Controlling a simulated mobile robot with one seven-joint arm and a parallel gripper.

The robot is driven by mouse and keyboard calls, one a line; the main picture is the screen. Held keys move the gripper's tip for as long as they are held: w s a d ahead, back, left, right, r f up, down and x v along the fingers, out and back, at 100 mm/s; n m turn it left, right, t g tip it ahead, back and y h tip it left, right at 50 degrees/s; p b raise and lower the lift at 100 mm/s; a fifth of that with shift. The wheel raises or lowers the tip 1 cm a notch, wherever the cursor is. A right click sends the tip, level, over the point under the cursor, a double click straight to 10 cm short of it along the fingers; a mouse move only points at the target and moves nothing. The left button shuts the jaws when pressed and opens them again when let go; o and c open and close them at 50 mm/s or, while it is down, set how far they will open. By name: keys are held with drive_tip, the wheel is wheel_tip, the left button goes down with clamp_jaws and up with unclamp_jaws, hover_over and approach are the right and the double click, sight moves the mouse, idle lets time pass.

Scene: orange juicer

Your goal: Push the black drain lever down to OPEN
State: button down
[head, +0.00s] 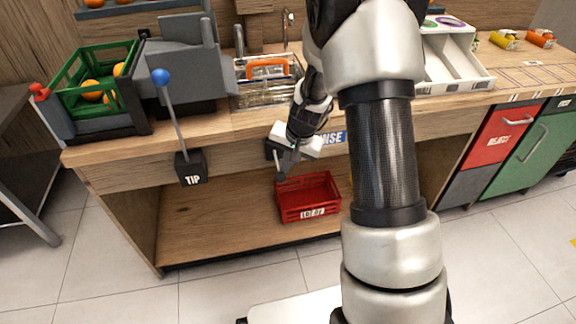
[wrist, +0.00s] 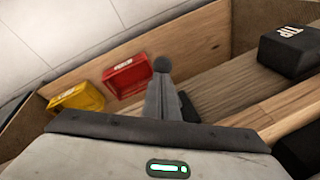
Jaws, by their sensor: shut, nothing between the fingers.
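The black drain lever's round knob (head: 281,177) shows below the counter's front edge in the head view, with its rod angled downward from a dark block. In the wrist view the black knob (wrist: 160,63) stands just past the tips of my gripper (wrist: 162,84). The fingers hide most of the rod, and I cannot tell whether they touch it. My gripper (head: 287,157) is shut and empty, close to the lever at the counter front in the head view. No OPEN marking can be read.
A TIP block (head: 191,167) with a blue-knobbed lever (head: 161,76) is to the left. A red bin (head: 309,211) sits on the lower shelf, beside a yellow bin (wrist: 76,97) in the wrist view. A white RINSE sign (head: 331,138) is partly hidden by my arm.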

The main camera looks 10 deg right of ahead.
drive_tip(key=shift+w+d+r, duration=0.1)
drive_tip(key=shift+w+r, duration=0.15)
drive_tip(key=shift+r, duration=0.05)
drive_tip(key=shift+r+p, duration=0.55)
drive_tip(key=shift+r, duration=0.2)
drive_tip(key=s+d+r+p, duration=0.3)
drive_tip(key=s+r, duration=0.2)
drive_tip(key=r, duration=0.4)
drive_tip(key=shift+s+d+r, duration=0.2)
drive_tip(key=shift+d+r, duration=0.1)
drive_tip(key=shift+r, duration=0.05)
